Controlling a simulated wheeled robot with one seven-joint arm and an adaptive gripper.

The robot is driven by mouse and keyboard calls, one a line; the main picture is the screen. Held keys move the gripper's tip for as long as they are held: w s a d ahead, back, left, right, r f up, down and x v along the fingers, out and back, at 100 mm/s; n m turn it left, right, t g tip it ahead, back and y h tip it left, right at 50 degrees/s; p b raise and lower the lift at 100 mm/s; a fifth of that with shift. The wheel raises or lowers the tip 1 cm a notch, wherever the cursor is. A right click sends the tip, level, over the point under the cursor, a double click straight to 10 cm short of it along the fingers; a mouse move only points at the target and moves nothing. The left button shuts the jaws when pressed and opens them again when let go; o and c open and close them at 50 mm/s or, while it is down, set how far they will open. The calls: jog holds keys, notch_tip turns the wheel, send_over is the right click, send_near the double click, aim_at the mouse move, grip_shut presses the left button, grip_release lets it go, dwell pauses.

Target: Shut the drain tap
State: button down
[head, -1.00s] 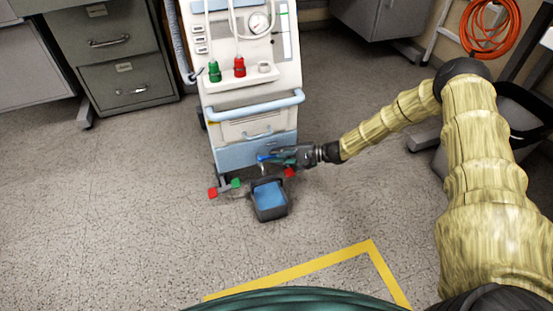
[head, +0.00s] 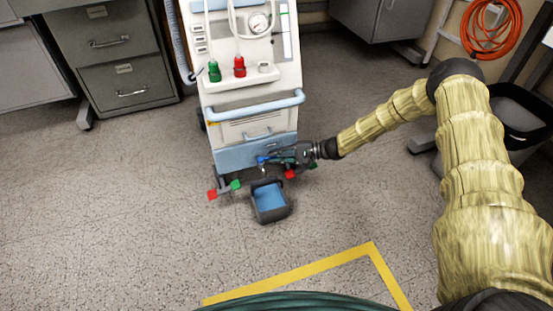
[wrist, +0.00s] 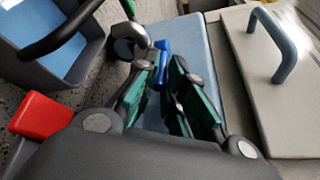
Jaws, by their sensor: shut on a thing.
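The drain tap is at the bottom front of the white and blue machine. Its blue lever (head: 263,160) shows in the head view, above a dark bucket (head: 272,215) on the floor. In the wrist view the blue lever (wrist: 162,58) sits between the green-padded fingers, with the grey tap body (wrist: 131,38) beyond it. My gripper (head: 270,158) reaches in from the right, low at the machine's front; it also shows in the wrist view (wrist: 163,72). It is shut on the blue lever. The fingers partly hide the lever.
The bucket holds something blue. Red and green pedals (head: 223,189) stick out at the machine's base, and another red pedal (head: 291,174) lies just under my gripper. A light blue handle bar (head: 255,103) is above.

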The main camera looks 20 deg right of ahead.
jog(key=shift+w+g, duration=0.15)
jog(key=shift+g, duration=0.15)
jog(key=c, duration=1.8)
grip_release()
jog(key=shift+o, duration=0.2)
jog(key=shift+r, duration=0.1)
